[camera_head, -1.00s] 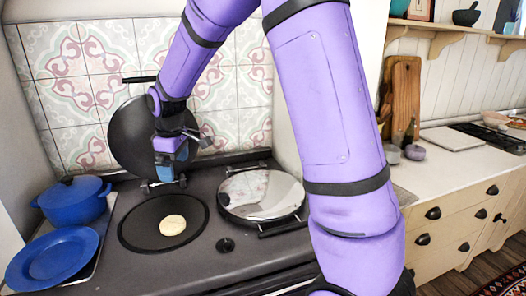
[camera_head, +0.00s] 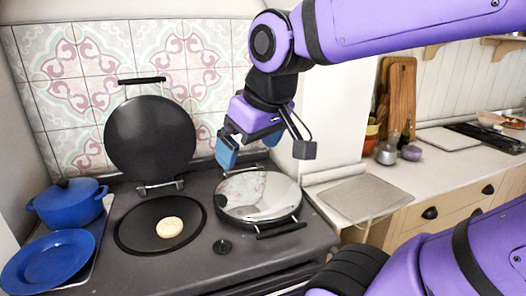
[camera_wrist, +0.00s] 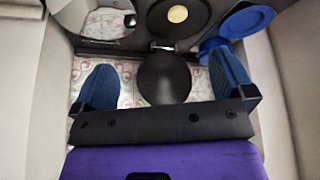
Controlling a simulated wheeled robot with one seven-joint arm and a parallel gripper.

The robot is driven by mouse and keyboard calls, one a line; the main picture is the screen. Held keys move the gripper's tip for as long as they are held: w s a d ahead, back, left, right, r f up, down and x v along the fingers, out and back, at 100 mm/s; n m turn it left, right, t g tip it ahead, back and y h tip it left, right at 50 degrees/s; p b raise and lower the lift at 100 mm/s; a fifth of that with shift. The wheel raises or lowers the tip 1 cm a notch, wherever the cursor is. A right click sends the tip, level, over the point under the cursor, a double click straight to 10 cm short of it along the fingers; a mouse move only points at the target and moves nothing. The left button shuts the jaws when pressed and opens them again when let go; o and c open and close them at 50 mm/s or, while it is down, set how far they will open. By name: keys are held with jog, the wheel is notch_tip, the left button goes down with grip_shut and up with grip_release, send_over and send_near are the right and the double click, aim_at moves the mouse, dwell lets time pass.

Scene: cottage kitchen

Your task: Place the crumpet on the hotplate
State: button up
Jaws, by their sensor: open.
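The crumpet (camera_head: 169,227) is a pale round disc lying flat on the dark round hotplate (camera_head: 137,237) at the left of the range. The hotplate's black lid (camera_head: 150,139) stands raised behind it. The crumpet also shows near the top of the wrist view (camera_wrist: 177,14), on the hotplate (camera_wrist: 156,22). My gripper (camera_head: 262,154) is open and empty, above and behind the right, lidded plate, up and to the right of the crumpet. Its two blue fingers (camera_wrist: 164,86) are spread wide in the wrist view.
The shiny closed lid (camera_head: 258,195) covers the right plate. A blue pot (camera_head: 68,203) and a blue plate (camera_head: 48,262) stand left of the hotplate. The tiled wall (camera_head: 100,45) rises close behind. A counter with a chopping board (camera_head: 401,95) is at the right.

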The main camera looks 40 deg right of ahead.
jog(key=shift+s+d+f+m, duration=0.1)
jog(key=shift+s+f+m, duration=0.1)
jog(key=shift+s, duration=0.6)
jog(key=shift+s+f+m, duration=0.1)
jog(key=shift+s+m, duration=0.1)
jog(key=shift+s, duration=0.55)
